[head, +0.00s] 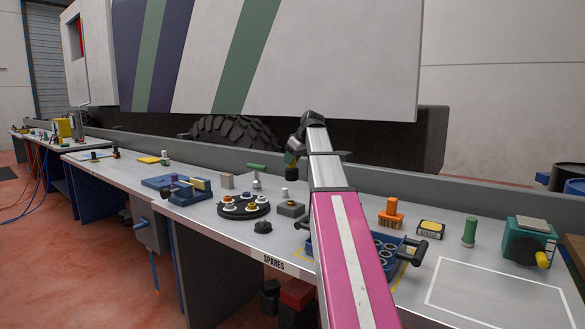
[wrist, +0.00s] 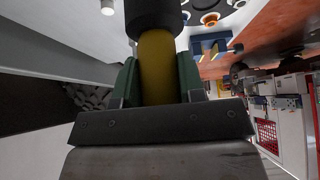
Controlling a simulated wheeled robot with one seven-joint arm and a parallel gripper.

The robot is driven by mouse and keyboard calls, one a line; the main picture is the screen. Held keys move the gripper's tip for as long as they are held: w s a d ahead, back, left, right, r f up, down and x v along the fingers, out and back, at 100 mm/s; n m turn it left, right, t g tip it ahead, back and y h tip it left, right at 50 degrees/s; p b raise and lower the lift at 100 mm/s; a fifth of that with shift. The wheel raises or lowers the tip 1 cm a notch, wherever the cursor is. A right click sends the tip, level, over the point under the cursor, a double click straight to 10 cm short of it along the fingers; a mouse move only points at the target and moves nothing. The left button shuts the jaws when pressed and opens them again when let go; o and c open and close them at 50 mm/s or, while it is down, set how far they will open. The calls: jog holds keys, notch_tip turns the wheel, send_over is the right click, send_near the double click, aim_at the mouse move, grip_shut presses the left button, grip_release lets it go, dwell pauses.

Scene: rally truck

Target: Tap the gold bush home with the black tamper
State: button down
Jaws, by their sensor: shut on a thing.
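My gripper (head: 293,158) is shut on the black tamper (wrist: 155,18), around its olive-gold handle (wrist: 158,68), as the wrist view shows. In the head view the tamper's dark end (head: 291,177) hangs down, above the bench and apart from it. A grey block (head: 291,208) with a small pale piece on top stands below it. The dark round plate (head: 243,212) left of the block bears several ringed bushes. One of them looks gold (head: 252,207), but I cannot tell for sure which is the gold bush. In the wrist view the tamper's head hides what lies beyond it.
A black knob (head: 263,227) lies at the front. My arm hides part of a blue tray (head: 384,250). The white-outlined area (head: 490,300) at right is clear. A low grey rail runs behind.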

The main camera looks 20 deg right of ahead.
aim_at(292, 169)
jog(key=shift+s+a+r, duration=0.2)
jog(key=shift+s+r, duration=0.1)
jog(key=shift+r, duration=0.3)
jog(key=shift+s+a+r, duration=0.2)
jog(key=shift+s+r, duration=0.1)
jog(key=shift+r, duration=0.25)
jog(key=shift+f, duration=0.1)
jog(key=shift+f, duration=2.4)
notch_tip(292, 169, down, 6)
jog(key=shift+r, duration=1.55)
jog(key=shift+r, duration=0.15)
